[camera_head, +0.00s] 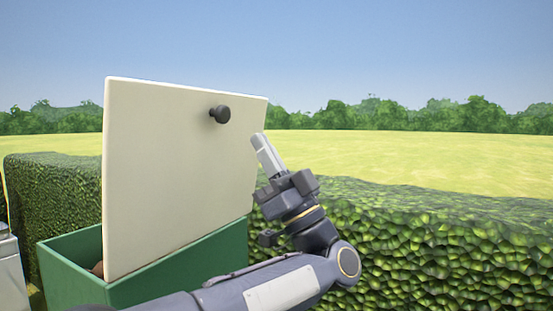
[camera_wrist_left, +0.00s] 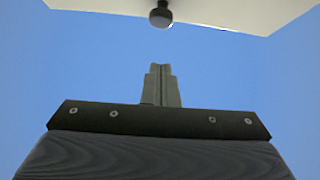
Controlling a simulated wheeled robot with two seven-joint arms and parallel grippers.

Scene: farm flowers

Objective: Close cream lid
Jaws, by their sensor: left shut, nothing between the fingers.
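The cream lid (camera_head: 165,180) stands raised and tilted above a green box (camera_head: 75,262), with a dark round knob (camera_head: 220,114) near its upper right. My left gripper (camera_head: 257,140) is shut and empty, just right of the lid's right edge and a little below the knob's height. In the left wrist view the gripper fingers (camera_wrist_left: 162,68) are together against the sky. The lid's underside or face (camera_wrist_left: 230,10) crosses the top of that view, with the knob (camera_wrist_left: 160,16) beyond the fingertips. The gripper appears apart from the lid. My right gripper is not in view.
Part of the box's inside shows at the lid's lower left, with something brown in it. A trimmed hedge (camera_head: 440,240) runs behind and right of my arm. A grey object (camera_head: 10,270) stands at the left edge. Open field lies beyond.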

